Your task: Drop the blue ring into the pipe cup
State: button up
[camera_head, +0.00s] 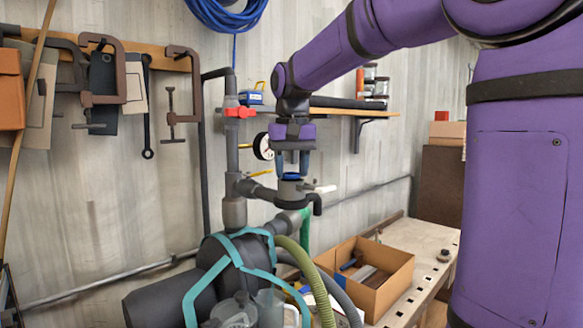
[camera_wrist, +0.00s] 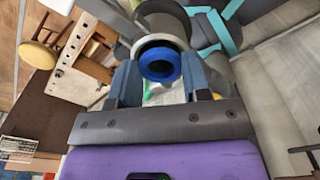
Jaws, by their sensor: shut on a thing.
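In the head view, the blue ring (camera_head: 291,177) shows as a thin band just above the grey pipe cup (camera_head: 290,191). In the wrist view, the pale rim of the pipe cup (camera_wrist: 155,40) lies beyond the ring and is partly covered by it. I cannot tell whether the ring touches the rim.
A pressure gauge (camera_head: 263,146) and a red valve handle (camera_head: 239,112) are close left of my gripper. A grey pump with teal straps (camera_head: 207,285) stands below. An open cardboard box (camera_head: 391,287) is on the bench to the right. A shelf (camera_head: 350,112) with jars is behind.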

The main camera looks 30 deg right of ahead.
jog(key=o, duration=1)
jog(key=shift+c, duration=0.2)
notch_tip(320, 180, up, 11)
jog(key=shift+s, duration=0.25)
jog(key=shift+a+f, duration=0.1)
jog(key=shift+f, duration=0.05)
jog(key=s+a+f+n+t, duration=0.2)
jog(key=s+a+f, duration=0.1)
jog(key=s+f, duration=0.7)
jog(key=s+a+f+n+t, duration=0.2)
jog(key=s+a+f, duration=0.1)
jog(key=s+f, duration=0.7)
jog(key=shift+s+t, duration=0.4)
jog(key=shift+s, duration=0.55)
